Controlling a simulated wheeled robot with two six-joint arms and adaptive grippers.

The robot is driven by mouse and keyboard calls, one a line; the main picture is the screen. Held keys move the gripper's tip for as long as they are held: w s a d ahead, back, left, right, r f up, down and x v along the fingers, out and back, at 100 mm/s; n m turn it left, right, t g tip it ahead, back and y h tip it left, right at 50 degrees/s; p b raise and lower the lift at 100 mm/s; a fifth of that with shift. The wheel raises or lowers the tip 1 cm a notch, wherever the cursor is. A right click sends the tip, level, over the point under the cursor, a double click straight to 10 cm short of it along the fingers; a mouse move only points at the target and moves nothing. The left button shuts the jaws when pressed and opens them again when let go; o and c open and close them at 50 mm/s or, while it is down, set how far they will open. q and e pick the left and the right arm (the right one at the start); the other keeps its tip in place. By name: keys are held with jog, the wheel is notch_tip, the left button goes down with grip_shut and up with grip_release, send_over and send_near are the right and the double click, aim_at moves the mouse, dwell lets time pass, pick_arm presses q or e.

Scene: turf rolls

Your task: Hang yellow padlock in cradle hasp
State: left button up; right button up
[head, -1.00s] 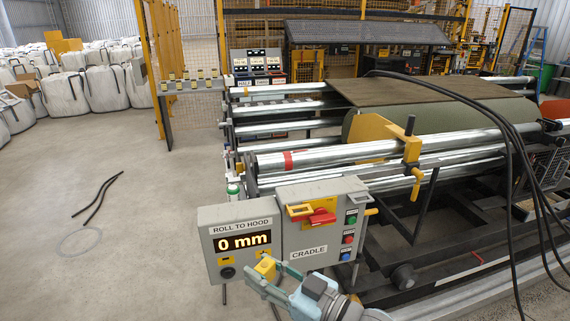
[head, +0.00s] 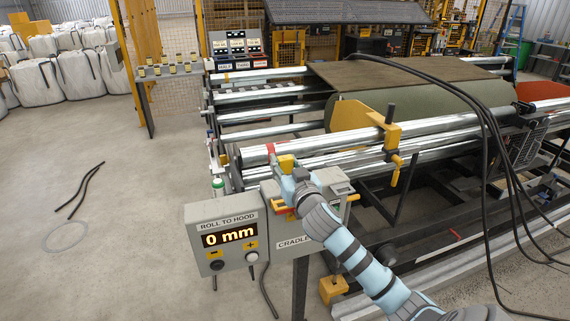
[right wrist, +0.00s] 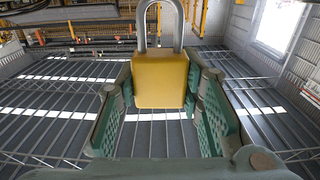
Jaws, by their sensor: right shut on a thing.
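The yellow padlock (head: 286,161) is held up in front of the roller frame, above the cradle box, in the head view. In the right wrist view its yellow body (right wrist: 160,80) sits between the green finger pads, with the grey shackle toward the top edge. My right gripper (head: 286,171) is shut on the padlock. The grey cradle box (head: 270,198) is partly covered by my right arm. Only yellow (head: 279,204) and a little red of the hasp area show; the rest is hidden. My left gripper is not in view.
The display box (head: 225,220) reading 0 mm is left of the cradle box. A yellow clamp (head: 393,140) sits on the rollers to the right. Black cables (head: 487,130) hang at the right. A yellow block (head: 333,289) is low beside a post. The left floor is mostly open.

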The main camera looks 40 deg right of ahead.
notch_tip(320, 180, down, 5)
jog(key=b, duration=0.4)
jog(key=shift+a+f, duration=0.1)
jog(key=shift+f+b, duration=0.35)
jog(key=shift+b, duration=0.05)
jog(key=shift+r+p, duration=0.1)
jog(key=shift+p, duration=0.2)
dwell(0.6)
dwell(0.4)
jog(key=shift+f+b, duration=0.45)
jog(key=shift+f+b, duration=1.75)
jog(key=shift+f, duration=0.35)
jog(key=o, duration=1.3)
